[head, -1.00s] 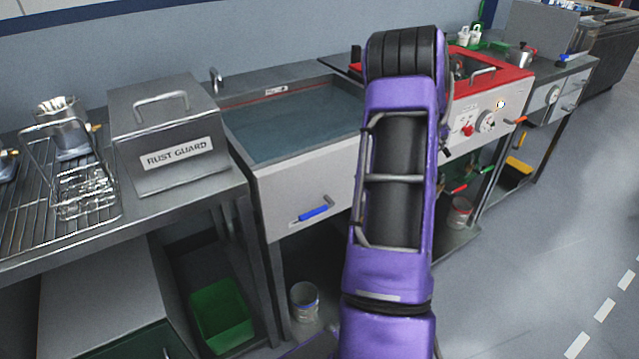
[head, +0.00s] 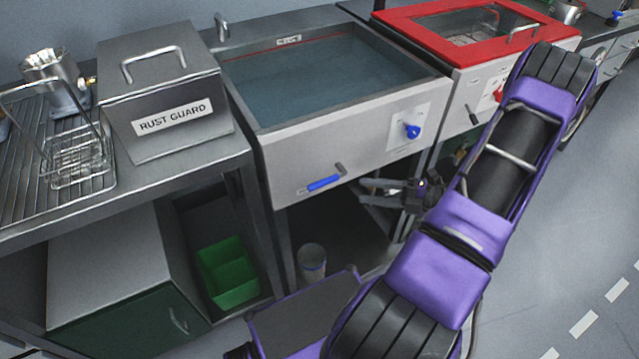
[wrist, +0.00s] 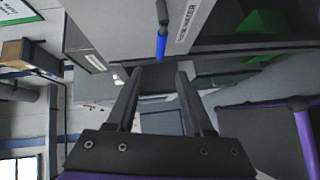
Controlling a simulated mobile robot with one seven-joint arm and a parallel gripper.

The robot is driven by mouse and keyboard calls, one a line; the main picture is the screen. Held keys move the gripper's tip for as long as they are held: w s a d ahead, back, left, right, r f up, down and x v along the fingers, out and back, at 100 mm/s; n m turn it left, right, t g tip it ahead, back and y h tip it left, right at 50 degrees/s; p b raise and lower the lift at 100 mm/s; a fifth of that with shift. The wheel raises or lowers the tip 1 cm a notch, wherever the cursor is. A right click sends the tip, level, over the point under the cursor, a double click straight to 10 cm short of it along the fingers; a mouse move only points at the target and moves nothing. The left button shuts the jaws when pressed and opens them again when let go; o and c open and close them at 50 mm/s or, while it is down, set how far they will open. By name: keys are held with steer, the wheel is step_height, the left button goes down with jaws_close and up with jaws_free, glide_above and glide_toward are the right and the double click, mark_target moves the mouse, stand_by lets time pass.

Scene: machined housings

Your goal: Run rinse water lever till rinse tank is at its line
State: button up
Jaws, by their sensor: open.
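The rinse tank (head: 310,165) is a grey sink full of blue-grey water (head: 320,80). A red line (head: 255,52) runs along its back inner wall under a small label. The water surface lies close below the line; the exact gap is hard to tell. The blue-handled lever (head: 325,183) is on the tank's front, low down. In the wrist view the blue lever (wrist: 161,45) shows just beyond the fingertips. My gripper (head: 364,191) is open and empty, right of the lever and apart from it. The wrist view shows both fingers of my gripper (wrist: 157,74) spread.
A blue knob (head: 412,131) is on the tank's front right. A red-rimmed tank (head: 420,38) stands to the right. A rust guard box (head: 170,118) and wire rack (head: 25,190) are to the left. A green bin (head: 228,272) and bucket (head: 312,262) sit below.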

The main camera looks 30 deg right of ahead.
mark_target(318, 183)
steer(key=b+x, duration=0.1)
steer(key=x, duration=1.2)
steer(key=shift+w, duration=0.15)
jaws_close()
stand_by(0.8)
